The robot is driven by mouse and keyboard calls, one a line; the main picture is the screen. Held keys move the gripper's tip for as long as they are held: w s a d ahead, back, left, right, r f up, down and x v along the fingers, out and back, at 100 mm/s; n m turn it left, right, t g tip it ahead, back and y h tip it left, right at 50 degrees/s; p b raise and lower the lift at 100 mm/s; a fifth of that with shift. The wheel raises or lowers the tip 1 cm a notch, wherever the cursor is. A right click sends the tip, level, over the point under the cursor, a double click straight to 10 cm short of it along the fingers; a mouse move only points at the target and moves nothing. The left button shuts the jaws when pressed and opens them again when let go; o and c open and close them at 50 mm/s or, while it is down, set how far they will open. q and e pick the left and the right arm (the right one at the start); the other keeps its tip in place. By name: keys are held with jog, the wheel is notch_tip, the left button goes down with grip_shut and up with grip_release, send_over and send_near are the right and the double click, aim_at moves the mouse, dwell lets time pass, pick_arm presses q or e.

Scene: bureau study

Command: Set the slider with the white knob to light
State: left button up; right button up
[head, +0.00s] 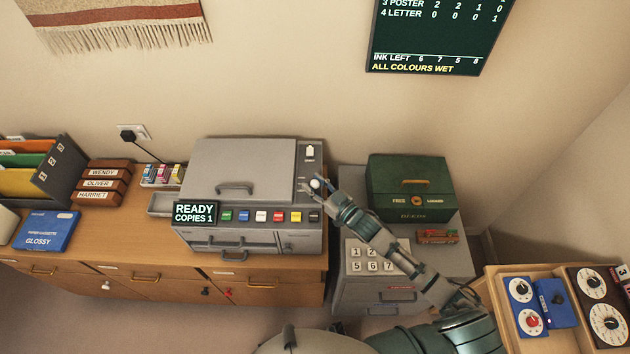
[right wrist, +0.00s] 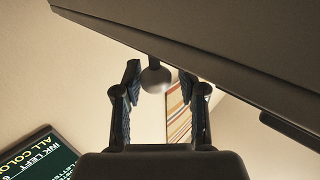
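The grey copier (head: 240,170) stands on the wooden cabinet, with a narrow control panel on its right side. A round white knob (head: 315,183) shows on that panel, partly hidden by my right gripper (head: 313,188). In the right wrist view the knob (right wrist: 155,77) hangs between the two fingers of my right gripper (right wrist: 160,84), which are apart, with small gaps visible on both sides. The slider's marks and its exact setting are too small or hidden to read. My left gripper is not in view.
A white switch (head: 310,152) sits farther back on the same panel. A row of coloured buttons (head: 260,216) and a display (head: 195,213) reading READY COPIES 1 are along the copier's front. A green box (head: 410,188) stands right of my forearm.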

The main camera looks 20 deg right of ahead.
jog(key=shift+o, duration=0.4)
jog(key=shift+d+r, duration=0.15)
jog(key=shift+d, duration=0.05)
jog(key=shift+s, duration=0.25)
jog(key=v, duration=1.1)
jog(key=shift+s+d, duration=0.25)
jog(key=shift+a, duration=0.15)
